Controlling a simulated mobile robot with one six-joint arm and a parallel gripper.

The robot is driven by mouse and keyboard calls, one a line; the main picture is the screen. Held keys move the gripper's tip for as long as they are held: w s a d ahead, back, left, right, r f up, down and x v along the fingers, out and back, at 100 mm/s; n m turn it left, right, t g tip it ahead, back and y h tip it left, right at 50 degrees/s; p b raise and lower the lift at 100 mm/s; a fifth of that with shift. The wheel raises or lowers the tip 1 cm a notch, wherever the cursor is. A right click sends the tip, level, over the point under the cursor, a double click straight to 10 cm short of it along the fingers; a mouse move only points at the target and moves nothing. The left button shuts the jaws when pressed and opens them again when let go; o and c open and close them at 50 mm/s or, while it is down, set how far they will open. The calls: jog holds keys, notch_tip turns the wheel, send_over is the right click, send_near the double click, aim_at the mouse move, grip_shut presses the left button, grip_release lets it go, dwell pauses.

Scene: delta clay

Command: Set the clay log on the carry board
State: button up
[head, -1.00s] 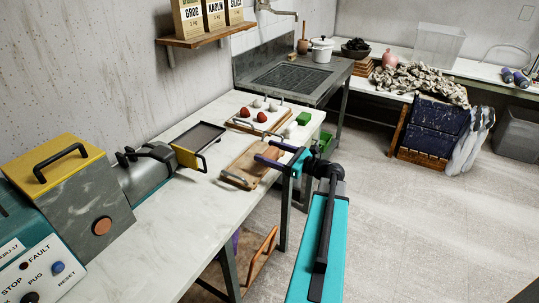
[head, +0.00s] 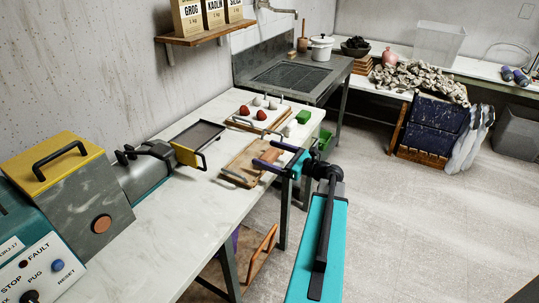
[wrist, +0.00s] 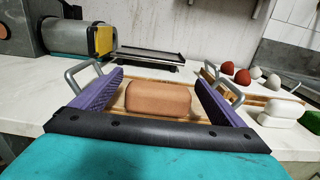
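The clay log (wrist: 158,98), a smooth reddish-brown block, lies on the wooden carry board (wrist: 203,76) in the wrist view. The board has a grey metal handle at each end. In the head view the carry board (head: 237,163) lies on the white bench near its front edge, and the log (head: 270,155) is mostly hidden by my gripper. My gripper (head: 260,153) is open, its purple fingers (wrist: 158,80) on either side of the log, with narrow gaps showing. The log's underside is hidden.
A dark tray (head: 199,136) lies behind the board, beside the yellow-ended pug machine (head: 148,170). A white board with red and white lumps (head: 259,112) and a green block (head: 304,117) lie further along. Bare bench (head: 175,220) shows in front of the machine.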

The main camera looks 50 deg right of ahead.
jog(key=shift+r+p, duration=0.25)
jog(key=shift+p, duration=0.05)
jog(key=b+v, duration=0.3)
jog(key=v, duration=0.9)
jog(key=shift+f, duration=0.1)
dwell(0.9)
